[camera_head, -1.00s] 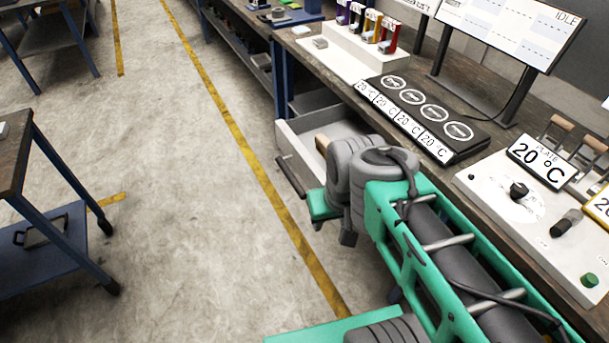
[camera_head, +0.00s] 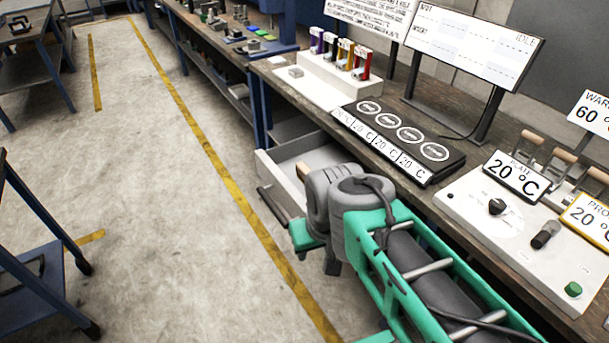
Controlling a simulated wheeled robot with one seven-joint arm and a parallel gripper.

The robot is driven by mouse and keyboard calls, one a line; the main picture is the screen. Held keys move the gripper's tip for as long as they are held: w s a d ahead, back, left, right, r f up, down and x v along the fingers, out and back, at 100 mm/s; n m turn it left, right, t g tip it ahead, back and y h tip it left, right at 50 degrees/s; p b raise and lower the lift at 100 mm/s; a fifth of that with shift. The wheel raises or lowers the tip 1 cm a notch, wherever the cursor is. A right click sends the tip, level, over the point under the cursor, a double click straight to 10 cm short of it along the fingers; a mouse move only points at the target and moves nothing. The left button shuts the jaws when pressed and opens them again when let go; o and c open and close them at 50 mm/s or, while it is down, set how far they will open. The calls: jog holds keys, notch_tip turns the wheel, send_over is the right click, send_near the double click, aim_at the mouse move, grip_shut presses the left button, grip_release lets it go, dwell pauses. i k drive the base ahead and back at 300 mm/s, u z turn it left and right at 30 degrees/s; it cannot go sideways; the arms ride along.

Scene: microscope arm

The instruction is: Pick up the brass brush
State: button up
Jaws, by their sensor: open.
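A drawer (camera_head: 268,172) stands open under the bench, with its dark handle (camera_head: 276,208) facing the aisle. A small tan, wood-coloured piece (camera_head: 301,172) shows inside it beside my wrist. It may be part of the brass brush, but too little shows to tell. My gripper (camera_head: 322,250) is at the drawer's near side, mostly hidden by my own grey and green arm. Its visible parts are a green block and a dark finger. It is open, and I see nothing held in it.
The bench holds a black four-plate heater (camera_head: 400,135), a white control box (camera_head: 515,215), several wooden-handled tools (camera_head: 565,156) in a holder, and a display (camera_head: 475,45). A blue-legged cart (camera_head: 45,235) stands left. The marked floor aisle between is clear.

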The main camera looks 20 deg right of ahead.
aim_at(302, 169)
jog(key=z, duration=0.85)
jog(key=k, duration=0.25)
jog(key=u, duration=1.75)
jog(key=i, duration=0.85)
jog(key=u, duration=0.2)
